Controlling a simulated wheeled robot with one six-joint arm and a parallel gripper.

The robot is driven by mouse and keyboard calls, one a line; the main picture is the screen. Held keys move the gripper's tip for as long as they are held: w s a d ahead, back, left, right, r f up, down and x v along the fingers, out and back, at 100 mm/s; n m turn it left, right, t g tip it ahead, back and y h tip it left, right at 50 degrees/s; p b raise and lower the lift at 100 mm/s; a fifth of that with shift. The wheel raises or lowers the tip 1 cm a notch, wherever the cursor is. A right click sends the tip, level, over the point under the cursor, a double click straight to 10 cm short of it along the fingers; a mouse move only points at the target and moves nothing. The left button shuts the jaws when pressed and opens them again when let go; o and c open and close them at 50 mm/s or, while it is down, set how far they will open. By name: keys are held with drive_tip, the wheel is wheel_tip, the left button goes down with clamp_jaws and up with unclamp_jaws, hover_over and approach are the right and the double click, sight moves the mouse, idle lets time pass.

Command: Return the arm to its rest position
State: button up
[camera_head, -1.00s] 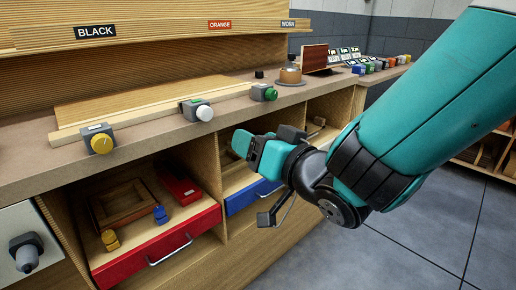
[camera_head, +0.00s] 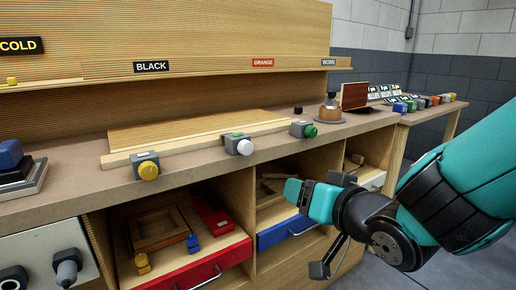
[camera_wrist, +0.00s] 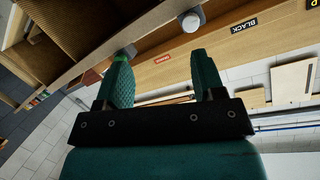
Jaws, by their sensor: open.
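My teal arm reaches in from the right in the head view, in front of the bench's open lower compartments. My gripper shows in the wrist view (camera_wrist: 163,75) with its two teal fingers apart and nothing between them. In the head view, one teal finger pad (camera_head: 310,200) shows in front of the blue drawer (camera_head: 285,232); the fingertips' gap is not clear there. The gripper is below the bench top and apart from the things on it.
The bench top (camera_head: 75,190) holds yellow (camera_head: 147,168), white (camera_head: 240,145) and green (camera_head: 303,129) knobbed blocks and a wooden board (camera_head: 190,132). A red drawer (camera_head: 205,268) is pulled out below. Grey floor (camera_head: 375,272) lies to the right.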

drive_tip(key=s+d+f+n+g+h, duration=0.1)
drive_tip(key=s+d+n+g, duration=0.2)
drive_tip(key=s+g, duration=0.5)
drive_tip(key=s+d+f+n+g+h, duration=0.1)
drive_tip(key=s+d+n+g+h, duration=0.3)
drive_tip(key=s, duration=0.7)
wheel_tip(320, 180, up, 22)
drive_tip(key=a+m+g+y+p, duration=0.1)
drive_tip(key=y+p, duration=0.1)
drive_tip(key=p, duration=1.9)
drive_tip(key=shift+s+f+g, duration=0.2)
drive_tip(key=shift+s+g, duration=0.1)
drive_tip(key=shift+s, duration=0.15)
drive_tip(key=shift+a, duration=0.1)
idle(2.5)
